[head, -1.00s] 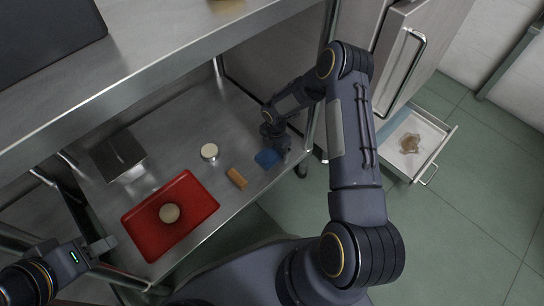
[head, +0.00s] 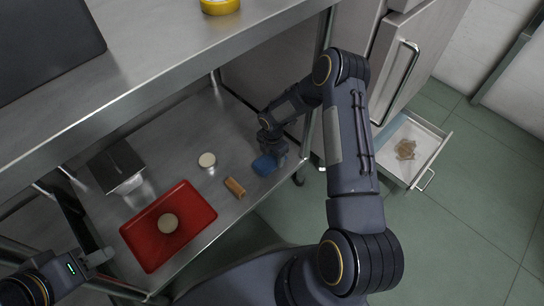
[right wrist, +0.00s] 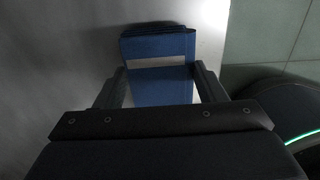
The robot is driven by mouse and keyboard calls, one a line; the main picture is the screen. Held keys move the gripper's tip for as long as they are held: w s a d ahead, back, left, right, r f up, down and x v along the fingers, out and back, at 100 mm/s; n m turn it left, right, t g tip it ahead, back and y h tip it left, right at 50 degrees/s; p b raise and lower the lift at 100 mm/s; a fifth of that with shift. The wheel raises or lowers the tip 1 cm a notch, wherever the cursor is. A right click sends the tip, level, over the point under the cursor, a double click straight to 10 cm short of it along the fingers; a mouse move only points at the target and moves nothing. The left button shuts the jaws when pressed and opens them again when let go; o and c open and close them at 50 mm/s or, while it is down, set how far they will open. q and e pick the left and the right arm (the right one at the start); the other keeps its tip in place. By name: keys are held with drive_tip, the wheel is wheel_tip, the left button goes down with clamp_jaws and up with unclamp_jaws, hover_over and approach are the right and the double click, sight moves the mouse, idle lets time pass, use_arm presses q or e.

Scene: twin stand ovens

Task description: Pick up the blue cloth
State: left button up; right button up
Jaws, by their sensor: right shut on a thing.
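The blue cloth (head: 264,165) is at the right end of the lower steel shelf in the head view, at my right gripper (head: 277,155). In the right wrist view the folded blue cloth (right wrist: 158,48) lies between the two fingers of my right gripper (right wrist: 160,84), which is shut on it. A pale band crosses the cloth there. I cannot tell whether the cloth is clear of the shelf. My left gripper (head: 100,257) is at the lower left of the head view, beside the red tray and away from the cloth; its finger gap is not clear.
The red tray (head: 190,205) holds a round bun (head: 168,223). A tan block (head: 235,187), a white round item (head: 207,160) and a metal container (head: 117,166) stand on the shelf (head: 185,130). The upper shelf (head: 165,65) overhangs. An open drawer (head: 425,135) sticks out at right.

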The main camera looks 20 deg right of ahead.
drive_tip(key=s+d+r+p, duration=0.1)
drive_tip(key=s+r+p, duration=0.5)
drive_tip(key=s+r, duration=0.6)
drive_tip(key=shift+s, duration=0.95)
drive_tip(key=shift+f, duration=0.1)
